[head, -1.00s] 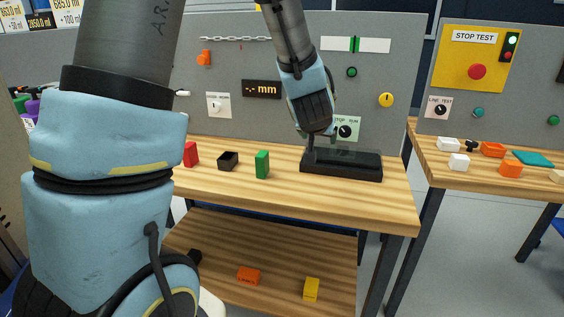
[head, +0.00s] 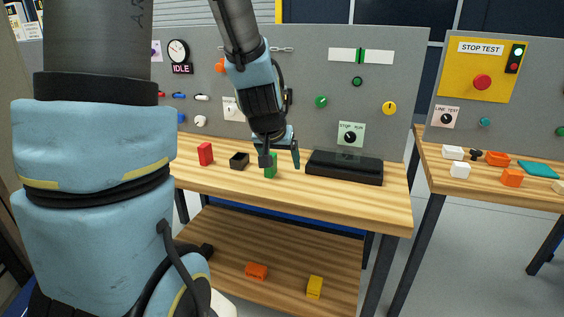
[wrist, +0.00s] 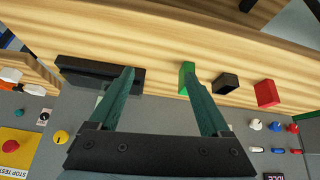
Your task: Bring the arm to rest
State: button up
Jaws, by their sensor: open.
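My gripper (head: 281,160) is open and empty above the wooden bench (head: 330,203). In the head view its fingers hang in front of and near the green block (head: 271,172), which stands upright on the bench and is partly hidden. In the wrist view (wrist: 160,85) the two fingers are spread apart, and the green block (wrist: 187,78) shows beside the tip of the right finger. I cannot tell whether they touch. My arm reaches down from the top of the head view.
A red block (head: 205,154) and a small black open box (head: 239,160) stand left of the green block. A black tank-like base (head: 345,168) lies to the right. A grey panel (head: 300,60) with knobs and dials rises behind. Orange (head: 256,271) and yellow (head: 315,287) blocks lie on the lower shelf.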

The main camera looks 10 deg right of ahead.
jog(key=shift+s+a, duration=0.1)
jog(key=shift+a, duration=0.05)
jog(key=s+a+n+g+y+p, duration=0.1)
jog(key=s+a+g, duration=0.1)
jog(key=s+a, duration=0.3)
jog(key=s+a+n+g+y+p, duration=0.1)
jog(key=s+a, duration=0.4)
jog(key=a, duration=0.5)
jog(key=shift+a+r+n+g+y, duration=0.3)
jog(key=shift+n+g, duration=0.2)
jog(key=shift+g, duration=0.2)
jog(key=shift+s, duration=0.1)
